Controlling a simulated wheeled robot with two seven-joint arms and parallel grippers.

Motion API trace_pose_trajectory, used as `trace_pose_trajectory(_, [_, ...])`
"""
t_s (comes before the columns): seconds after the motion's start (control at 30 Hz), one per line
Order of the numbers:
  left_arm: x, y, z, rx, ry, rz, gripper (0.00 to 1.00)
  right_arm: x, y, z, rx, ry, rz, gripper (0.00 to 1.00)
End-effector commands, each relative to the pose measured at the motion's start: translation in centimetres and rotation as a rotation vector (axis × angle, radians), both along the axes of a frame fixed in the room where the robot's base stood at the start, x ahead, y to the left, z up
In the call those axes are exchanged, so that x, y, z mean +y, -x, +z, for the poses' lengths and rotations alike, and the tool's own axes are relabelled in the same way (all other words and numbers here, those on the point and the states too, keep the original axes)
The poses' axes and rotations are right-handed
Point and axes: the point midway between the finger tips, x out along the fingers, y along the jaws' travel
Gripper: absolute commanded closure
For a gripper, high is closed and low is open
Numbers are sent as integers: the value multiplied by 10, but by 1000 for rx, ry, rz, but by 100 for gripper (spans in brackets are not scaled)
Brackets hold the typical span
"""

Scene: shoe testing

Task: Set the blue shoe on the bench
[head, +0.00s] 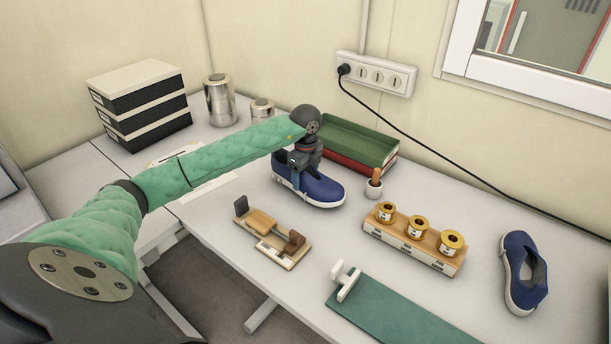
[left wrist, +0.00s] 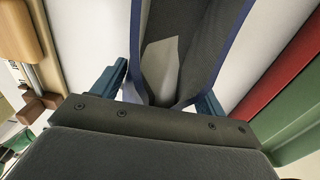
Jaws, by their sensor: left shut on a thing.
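A blue shoe (head: 318,190) with a white sole is at the bench (head: 220,215), below my left gripper (head: 291,170), with its toe to the right. My left gripper is shut on this shoe at its heel end. In the left wrist view the shoe's grey inside (left wrist: 180,45) shows between the two blue fingers (left wrist: 165,92). I cannot tell whether its sole touches the bench. A second blue shoe (head: 524,275) lies apart at the right side of the bench. My right gripper is not in view.
Green and red trays (head: 352,140) stand close behind the held shoe. A wooden shoe device (head: 268,232) is in front of it. A rack with several gold tins (head: 415,240), a small cup (head: 373,187) and a green mat (head: 395,315) are to the right. Stacked boxes (head: 140,105) stand back left.

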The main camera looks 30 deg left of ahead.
Motion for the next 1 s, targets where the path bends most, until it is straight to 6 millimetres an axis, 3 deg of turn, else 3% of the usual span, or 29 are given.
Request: trace_pose_trajectory(1.0, [0, 0, -15, -1, 0, 0, 59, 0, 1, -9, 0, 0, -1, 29])
